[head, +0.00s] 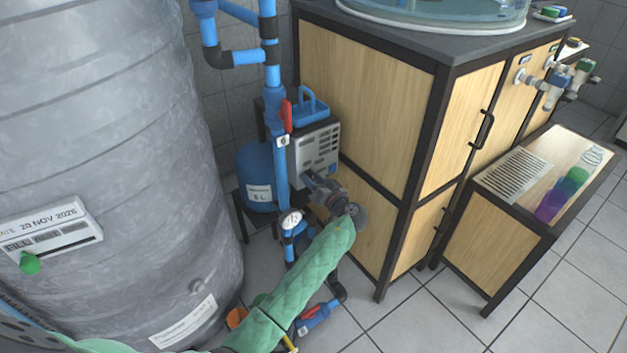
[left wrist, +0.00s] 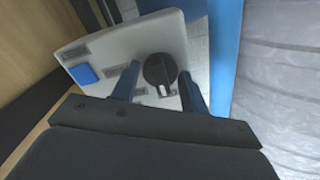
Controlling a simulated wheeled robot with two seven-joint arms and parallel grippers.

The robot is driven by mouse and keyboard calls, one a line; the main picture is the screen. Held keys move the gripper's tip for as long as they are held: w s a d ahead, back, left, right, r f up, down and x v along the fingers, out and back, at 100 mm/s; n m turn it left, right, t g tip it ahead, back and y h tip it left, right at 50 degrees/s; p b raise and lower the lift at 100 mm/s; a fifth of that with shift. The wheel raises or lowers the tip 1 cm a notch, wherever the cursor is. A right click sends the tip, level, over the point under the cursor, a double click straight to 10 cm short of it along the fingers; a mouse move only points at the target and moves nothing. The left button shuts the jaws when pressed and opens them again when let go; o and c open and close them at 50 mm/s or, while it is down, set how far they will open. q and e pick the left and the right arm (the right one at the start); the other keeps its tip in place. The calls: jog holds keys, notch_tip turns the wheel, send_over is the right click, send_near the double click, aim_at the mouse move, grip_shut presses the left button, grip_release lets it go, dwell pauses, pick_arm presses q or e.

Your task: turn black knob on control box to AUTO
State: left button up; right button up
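The control box (head: 316,152) is a light grey box behind the blue pipe in the head view. Its face (left wrist: 109,52) fills the middle of the left wrist view. The black knob (left wrist: 160,69) is round with a pale mark on its grip. My left gripper (head: 314,181) is in front of the box's lower part; the knob is hidden in the head view. In the left wrist view its two blue-grey fingers (left wrist: 160,80) are apart, one on each side of the knob, with nothing between them touching that I can see. The knob's lettering is too small to read. My right gripper is not in view.
A blue pipe (head: 270,60) with a red valve handle (head: 286,115) stands close left of the box. A blue square button (left wrist: 86,74) is on the box face. A large grey tank (head: 110,150) is at left, a wooden cabinet (head: 370,90) at right.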

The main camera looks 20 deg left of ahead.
pick_arm(q)
jog(key=c, duration=0.5)
jog(key=shift+m, duration=0.4)
jog(key=shift+m+p, duration=0.45)
jog(key=shift+m, duration=0.45)
jog(key=m+p, duration=0.1)
jog(key=m, duration=0.1)
jog(key=shift+r+m, duration=0.1)
jog(key=shift+m, duration=0.2)
jog(key=m+p, duration=0.1)
jog(key=m, duration=0.2)
jog(key=shift+d+p, duration=0.1)
jog(key=shift+p, duration=0.3)
jog(key=shift+m, duration=0.8)
jog(key=shift+p, duration=0.3)
